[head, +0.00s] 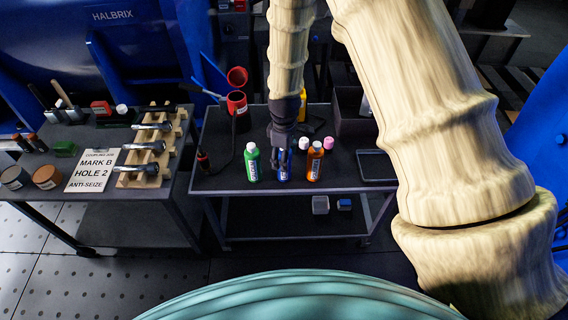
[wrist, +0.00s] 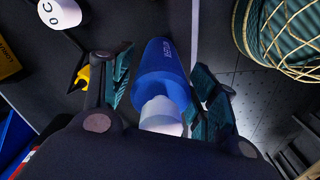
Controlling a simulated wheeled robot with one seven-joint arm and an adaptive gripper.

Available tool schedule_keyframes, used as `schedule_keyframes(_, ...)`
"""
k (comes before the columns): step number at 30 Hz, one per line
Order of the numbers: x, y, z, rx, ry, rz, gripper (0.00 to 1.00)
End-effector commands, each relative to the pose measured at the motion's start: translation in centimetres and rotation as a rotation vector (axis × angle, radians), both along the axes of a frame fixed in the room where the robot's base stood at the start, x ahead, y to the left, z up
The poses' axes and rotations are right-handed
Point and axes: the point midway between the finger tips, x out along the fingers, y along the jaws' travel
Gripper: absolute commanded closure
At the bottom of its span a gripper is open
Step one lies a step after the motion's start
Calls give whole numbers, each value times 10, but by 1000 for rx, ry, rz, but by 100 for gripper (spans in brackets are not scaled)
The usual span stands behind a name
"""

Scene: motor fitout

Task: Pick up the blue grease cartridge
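The blue grease cartridge (head: 284,174) stands on the right-hand dark table between a green bottle (head: 252,164) and an orange bottle (head: 315,163). My gripper (head: 283,158) is directly over it, pointing down, and hides its upper part. In the wrist view the blue cartridge (wrist: 162,72) lies between the two fingers of my gripper (wrist: 165,88), with its white cap toward the palm. The fingers are apart on either side of it. A narrow gap shows at the left finger; the right finger is very close, and contact there is unclear.
The dark table (head: 222,180) also carries a red cup (head: 237,103), a pink-capped item (head: 328,143) and a black tray (head: 376,165). A left table (head: 108,138) holds a sign (head: 92,172) and bolts on a wooden rack. A wire basket (wrist: 285,35) shows in the wrist view.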

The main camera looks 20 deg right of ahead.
Motion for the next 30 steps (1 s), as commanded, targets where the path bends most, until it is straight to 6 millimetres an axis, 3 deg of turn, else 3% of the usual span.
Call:
schedule_keyframes(1, 0, 0, 0, 0, 0, 0, 57)
schedule_keyframes(7, 0, 0, 0, 0, 0, 0, 93)
schedule_keyframes(17, 0, 0, 3, 0, -1, -1, 94)
schedule_keyframes(27, 1, 0, 36, 0, -3, -1, 94)
schedule_keyframes(30, -18, -8, 36, 1, 2, -3, 94)
